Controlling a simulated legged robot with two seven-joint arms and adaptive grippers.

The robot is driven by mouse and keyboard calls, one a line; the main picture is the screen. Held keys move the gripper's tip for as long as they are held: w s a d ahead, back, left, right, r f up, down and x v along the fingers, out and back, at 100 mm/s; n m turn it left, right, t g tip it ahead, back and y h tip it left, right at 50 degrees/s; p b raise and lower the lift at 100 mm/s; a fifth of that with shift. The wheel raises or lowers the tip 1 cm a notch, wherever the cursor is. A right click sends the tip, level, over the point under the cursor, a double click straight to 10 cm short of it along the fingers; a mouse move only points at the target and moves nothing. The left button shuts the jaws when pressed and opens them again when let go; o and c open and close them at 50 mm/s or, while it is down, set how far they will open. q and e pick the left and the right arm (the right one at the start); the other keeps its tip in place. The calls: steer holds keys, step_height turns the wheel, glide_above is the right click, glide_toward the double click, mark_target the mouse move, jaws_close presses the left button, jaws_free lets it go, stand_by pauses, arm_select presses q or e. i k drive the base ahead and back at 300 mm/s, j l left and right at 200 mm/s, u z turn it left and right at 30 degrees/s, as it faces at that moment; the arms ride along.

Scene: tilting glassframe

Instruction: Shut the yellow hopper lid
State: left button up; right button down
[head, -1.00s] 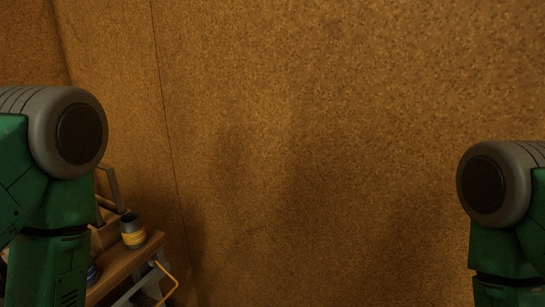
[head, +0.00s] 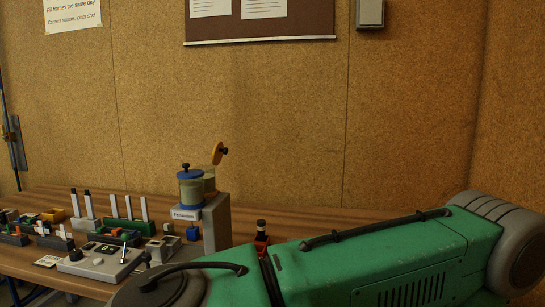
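The yellow hopper lid (head: 217,154) stands tipped up, open, with a black knob on its face. It rises above the yellow hopper (head: 210,181), a pale container partly hidden behind the blue hopper (head: 190,190). The blue hopper's lid (head: 189,174) lies flat on top and looks shut. Both hoppers stand on a grey stand (head: 217,226) with a label reading "Permutation" or similar; the small print is unclear. My green arm crosses the lower right foreground from the right. Neither of my grippers is in view.
The wooden bench (head: 330,218) runs along a cork wall. A grey control box (head: 100,262), a green rack (head: 122,232) with white uprights and several small parts fill its left side. A small red-and-black item (head: 261,238) stands right of the stand. My arm hides much of the bench's right front.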

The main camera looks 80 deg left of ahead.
mark_target(219, 150)
steer(key=u, duration=2.75)
